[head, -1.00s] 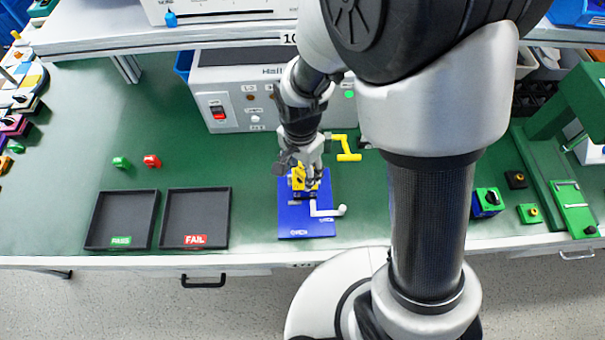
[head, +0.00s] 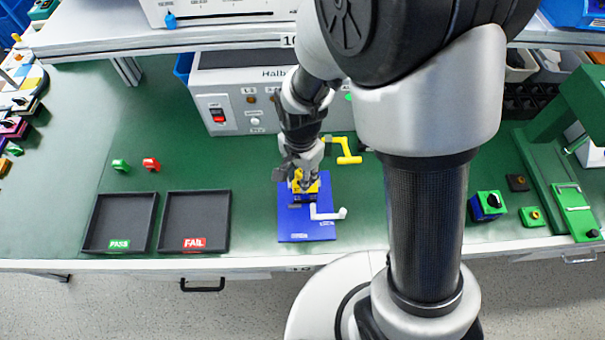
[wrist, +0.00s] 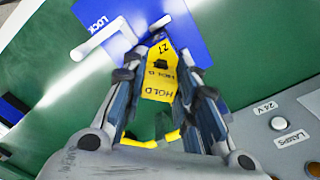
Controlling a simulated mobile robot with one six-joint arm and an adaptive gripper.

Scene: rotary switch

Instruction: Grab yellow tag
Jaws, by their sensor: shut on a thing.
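The yellow tag (wrist: 159,88), printed HOLD with a dark mark, lies between my two fingers in the wrist view. In the head view a yellow part (head: 298,186) shows just under my gripper, over the blue board (head: 305,228). My gripper (wrist: 163,58) is shut on the tag. In the head view my gripper (head: 307,184) points down at the rear of the board and partly hides what is beneath it. A white lever (head: 328,214) sits on the board, in front and to the right of my gripper.
A yellow crank handle (head: 347,151) stands behind the board. A grey control box (head: 270,95) is at the back. The PASS tray (head: 92,225) and FAIL tray (head: 170,220) lie left. Small green (head: 121,165) and red (head: 152,164) parts rest behind them.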

